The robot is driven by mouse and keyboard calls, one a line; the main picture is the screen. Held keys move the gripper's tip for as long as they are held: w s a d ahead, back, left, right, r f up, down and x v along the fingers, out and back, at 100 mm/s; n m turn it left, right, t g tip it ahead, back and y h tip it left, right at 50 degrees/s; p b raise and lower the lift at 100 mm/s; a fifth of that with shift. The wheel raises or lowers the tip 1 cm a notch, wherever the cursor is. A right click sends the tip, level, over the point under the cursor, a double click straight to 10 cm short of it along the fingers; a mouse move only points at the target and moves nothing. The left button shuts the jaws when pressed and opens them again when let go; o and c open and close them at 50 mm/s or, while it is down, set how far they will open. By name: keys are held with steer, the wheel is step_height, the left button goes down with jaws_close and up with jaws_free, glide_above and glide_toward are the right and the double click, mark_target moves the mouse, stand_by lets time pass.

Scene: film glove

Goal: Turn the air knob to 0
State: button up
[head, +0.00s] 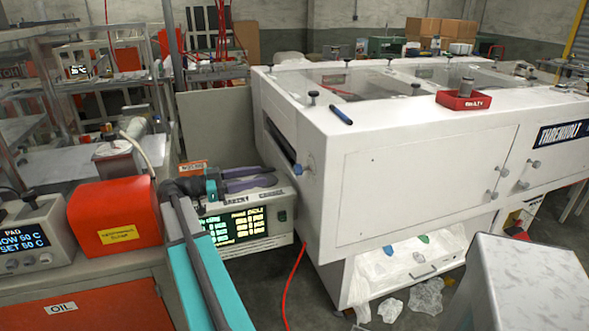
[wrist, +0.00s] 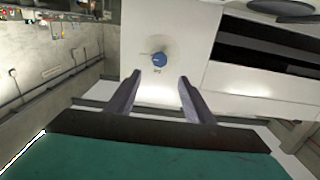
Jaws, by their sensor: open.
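The air knob appears to be the small blue knob (head: 297,169) on the near left end of the white machine. In the wrist view the blue knob (wrist: 158,59) sits on a white panel, with a small unreadable mark beside it. A faint scale surrounds it; which setting it points to cannot be told. My gripper (head: 272,176) is open and empty, just left of the knob in the head view. In the wrist view my gripper (wrist: 160,76) has its two fingers apart, with the knob between and beyond their tips. No contact is visible.
The white machine (head: 420,185) fills the right side. Below my gripper is a control box with a green-lit display (head: 232,224). A red box (head: 114,218) stands at left on the bench. A dark slot (wrist: 270,45) lies right of the knob in the wrist view.

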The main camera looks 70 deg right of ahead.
mark_target(295, 170)
steer(key=shift+s+d, duration=0.1)
steer(key=shift+s, duration=0.05)
steer(key=p+x, duration=0.3)
steer(key=x, duration=1.1)
steer(key=c, duration=1.1)
steer(key=shift+o, duration=0.3)
